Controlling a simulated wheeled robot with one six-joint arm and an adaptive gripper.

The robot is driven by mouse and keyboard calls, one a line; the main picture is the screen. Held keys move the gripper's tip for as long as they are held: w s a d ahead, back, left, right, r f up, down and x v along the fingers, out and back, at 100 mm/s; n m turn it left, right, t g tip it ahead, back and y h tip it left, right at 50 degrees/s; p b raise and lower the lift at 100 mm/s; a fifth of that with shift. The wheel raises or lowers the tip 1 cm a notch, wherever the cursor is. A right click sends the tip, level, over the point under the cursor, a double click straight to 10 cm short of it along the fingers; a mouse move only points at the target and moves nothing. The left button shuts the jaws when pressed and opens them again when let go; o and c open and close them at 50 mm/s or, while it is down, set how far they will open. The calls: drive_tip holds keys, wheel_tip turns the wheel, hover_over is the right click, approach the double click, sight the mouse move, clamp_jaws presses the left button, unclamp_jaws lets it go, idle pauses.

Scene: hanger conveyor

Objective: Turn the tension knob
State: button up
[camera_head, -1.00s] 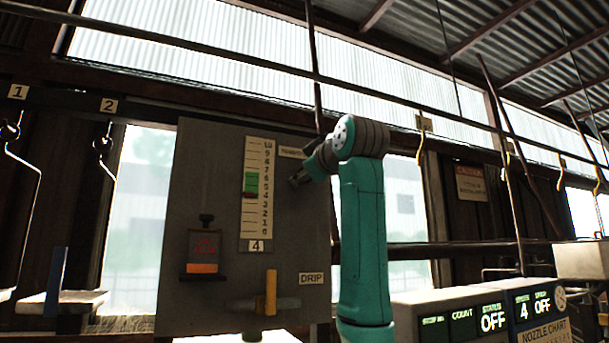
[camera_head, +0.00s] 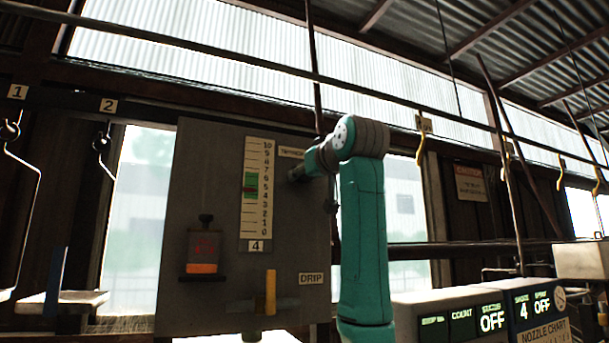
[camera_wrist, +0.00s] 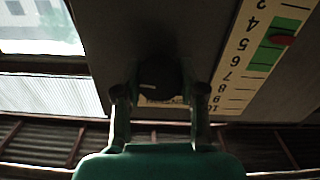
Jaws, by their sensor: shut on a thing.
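The dark round tension knob (camera_wrist: 160,75) sits on the grey panel (camera_head: 215,145), between the two fingers of my gripper (camera_wrist: 160,98) in the wrist view. My gripper (camera_head: 298,173) is shut on it at the panel's upper right in the head view, where the knob is hard to make out. A pale label (camera_head: 291,153), partly hidden, is just above. Left of the knob is a numbered vertical scale (camera_head: 257,215) with a green band (camera_head: 250,180). A red marker (camera_wrist: 283,40) lies within the green, near its lower-numbered end.
The panel also carries a dark box with an orange base (camera_head: 202,267) and an orange lever (camera_head: 270,292) beside a DRIP label (camera_head: 311,279). Control boxes with lit displays (camera_head: 490,318) stand at the lower right. Wire hangers (camera_head: 30,160) hang at the left.

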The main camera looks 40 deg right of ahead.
drive_tip(key=shift+m, duration=0.8)
drive_tip(key=o, duration=1.2)
drive_tip(key=shift+c, duration=0.2)
drive_tip(key=shift+s, duration=0.1)
drive_tip(key=v, duration=1.2)
